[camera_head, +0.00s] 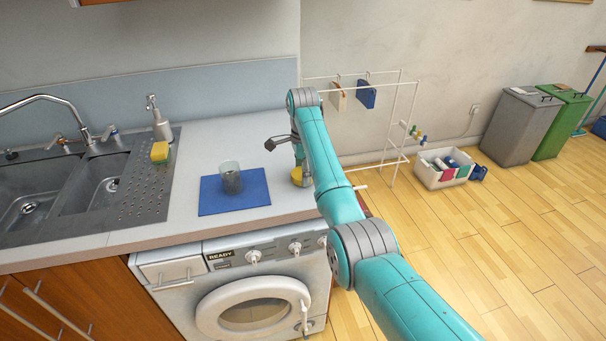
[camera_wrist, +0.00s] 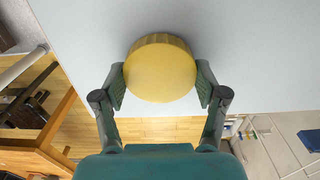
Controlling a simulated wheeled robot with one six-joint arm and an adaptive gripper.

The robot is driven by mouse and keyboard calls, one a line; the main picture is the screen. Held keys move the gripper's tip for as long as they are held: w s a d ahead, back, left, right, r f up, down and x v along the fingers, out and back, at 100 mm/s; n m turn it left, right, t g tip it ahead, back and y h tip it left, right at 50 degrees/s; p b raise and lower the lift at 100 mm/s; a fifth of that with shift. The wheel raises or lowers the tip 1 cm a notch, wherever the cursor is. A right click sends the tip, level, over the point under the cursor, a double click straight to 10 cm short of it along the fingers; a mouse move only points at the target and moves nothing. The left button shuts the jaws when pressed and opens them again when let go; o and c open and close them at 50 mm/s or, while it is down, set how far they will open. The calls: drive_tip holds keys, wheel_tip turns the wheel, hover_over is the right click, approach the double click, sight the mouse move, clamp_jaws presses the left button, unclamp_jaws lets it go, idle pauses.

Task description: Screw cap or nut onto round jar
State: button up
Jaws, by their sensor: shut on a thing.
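A round yellow cap (camera_wrist: 160,70) fills the middle of the wrist view, between the two fingers of my gripper (camera_wrist: 160,88). The fingers are closed on its opposite sides. In the head view the cap (camera_head: 299,178) shows near the counter's right edge, partly hidden by my arm. I cannot tell whether it touches the counter. A clear, round jar (camera_head: 231,180), greyish in its lower part, stands upright with an open top on a blue mat (camera_head: 253,191). The jar is left of my gripper and apart from it.
The counter (camera_head: 215,139) is clear between the mat and my gripper. A sink (camera_head: 106,184), a soap dispenser (camera_head: 160,124) and a yellow sponge (camera_head: 159,152) are at the left. A washing machine (camera_head: 187,272) is below. A white drying rack (camera_head: 393,132) stands right of the counter.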

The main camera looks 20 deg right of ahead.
drive_tip(key=shift+r, duration=2.55)
